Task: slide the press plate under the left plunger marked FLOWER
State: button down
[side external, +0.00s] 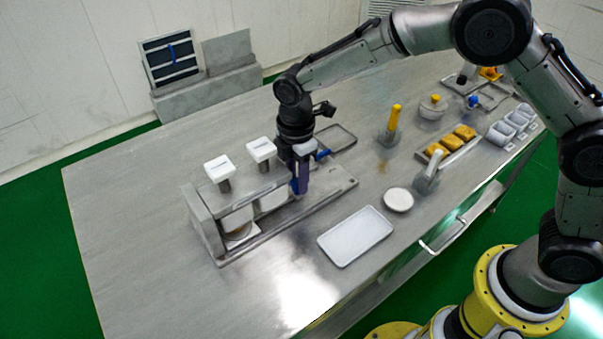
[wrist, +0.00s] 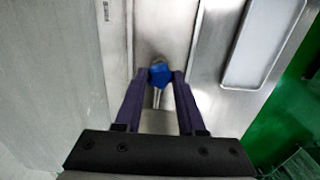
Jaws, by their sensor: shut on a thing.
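The press machine (side external: 203,222) stands at the left of the table with two white-topped plungers, the left one (side external: 219,168) and the right one (side external: 261,149). Any FLOWER marking is too small to read. My gripper (side external: 300,188) points down at the right end of the machine, over its long metal track (side external: 335,187). In the wrist view my gripper (wrist: 161,76) is shut on a blue knob (wrist: 160,74) with a thin metal rod below it. A round piece (side external: 237,234) shows low under the left plunger. I cannot tell clearly which part is the press plate.
A white tray (side external: 355,236) and a small white dish (side external: 398,199) lie in front of the track. A yellow-handled tool (side external: 395,117), a pestle-like tool (side external: 431,165) and a tray of yellow blocks (side external: 447,143) stand to the right. The table's left end is bare.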

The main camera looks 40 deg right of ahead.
jog(key=c, duration=0.8)
grip_release()
jog(key=shift+a+r, duration=0.1)
jog(key=shift+a, duration=0.25)
jog(key=shift+c, duration=0.2)
jog(key=o, duration=0.3)
jog(key=shift+d, duration=0.15)
jog(key=shift+o, duration=0.2)
notch_tip(320, 180, up, 14)
